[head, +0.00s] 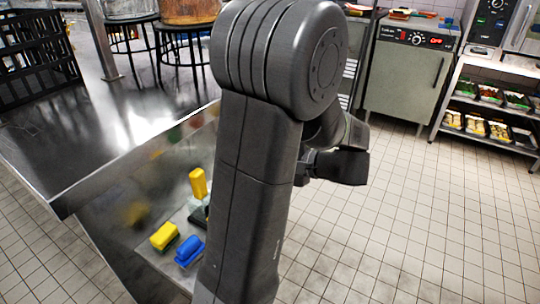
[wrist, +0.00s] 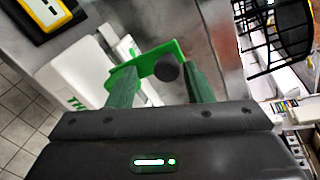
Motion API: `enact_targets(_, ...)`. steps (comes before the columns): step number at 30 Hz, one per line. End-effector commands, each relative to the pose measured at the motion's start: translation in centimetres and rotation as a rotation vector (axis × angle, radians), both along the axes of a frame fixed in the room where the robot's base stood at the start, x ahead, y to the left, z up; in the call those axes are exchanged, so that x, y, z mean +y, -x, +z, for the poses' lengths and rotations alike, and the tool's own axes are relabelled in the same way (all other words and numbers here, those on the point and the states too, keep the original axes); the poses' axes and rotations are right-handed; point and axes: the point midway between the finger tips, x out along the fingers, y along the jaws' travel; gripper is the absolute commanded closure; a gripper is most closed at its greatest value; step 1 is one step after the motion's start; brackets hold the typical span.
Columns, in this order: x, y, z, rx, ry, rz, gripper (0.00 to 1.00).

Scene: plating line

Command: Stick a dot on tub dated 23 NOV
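My gripper (wrist: 160,72) shows in the wrist view with its two dark green fingers apart. A bright green piece (wrist: 150,62) with a dark round knob (wrist: 168,68) lies across the view at the fingertips; I cannot tell whether they touch it. Beside it is a white box (wrist: 78,82) with green letters starting "TH", partly hidden by the left finger. In the head view the end of my arm (head: 338,166) is partly hidden behind my own arm links, and its fingers cannot be made out. No tub with a readable 23 NOV date shows.
A steel counter (head: 110,130) stands at left, with yellow blocks (head: 165,236) and a blue block (head: 189,250) on a lower surface. A black crate (head: 38,55) is at far left. A shelf with food trays (head: 490,95) is at right. The tiled floor (head: 430,220) is clear.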

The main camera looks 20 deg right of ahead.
Motion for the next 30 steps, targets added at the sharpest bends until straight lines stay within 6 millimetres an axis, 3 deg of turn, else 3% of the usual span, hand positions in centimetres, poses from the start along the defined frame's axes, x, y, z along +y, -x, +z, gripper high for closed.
enact_targets(8, 0.0, 0.0, 0.3, -0.006, 0.002, 0.001, 0.53)
enact_targets(13, -0.9, 0.9, 0.8, -0.007, 0.002, -0.002, 0.53)
enact_targets(30, -7.5, 9.5, 3.3, -0.005, 0.002, -0.003, 0.53)
